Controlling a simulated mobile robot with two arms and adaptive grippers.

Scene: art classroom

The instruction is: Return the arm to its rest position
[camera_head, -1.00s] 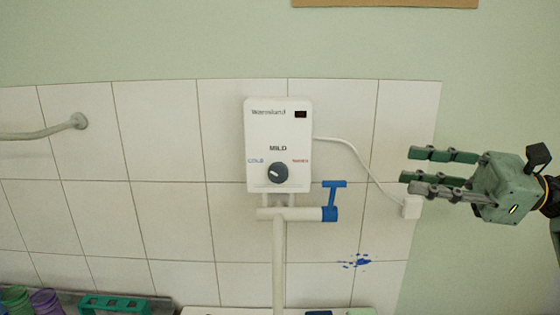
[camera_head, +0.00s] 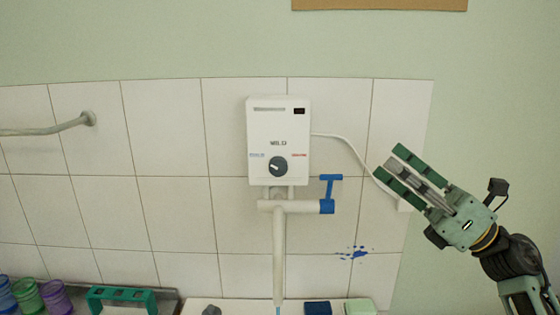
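My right gripper (camera_head: 390,164) is at the right, in front of the tiled wall's right edge. Its green and grey fingers point up and to the left. They are spaced apart with nothing seen between them. My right arm comes in from the lower right corner. The gripper is to the right of a white water heater (camera_head: 279,141) and overlaps the lower end of its cable in the picture. My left gripper is out of view.
The heater has a dark dial (camera_head: 277,166) and a blue-handled valve (camera_head: 328,194); a pipe (camera_head: 279,245) runs down below. A wall rail (camera_head: 50,129) is at left. Coloured cups (camera_head: 28,296) and a green rack (camera_head: 122,297) stand at lower left. Blue paint (camera_head: 353,253) marks the tiles.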

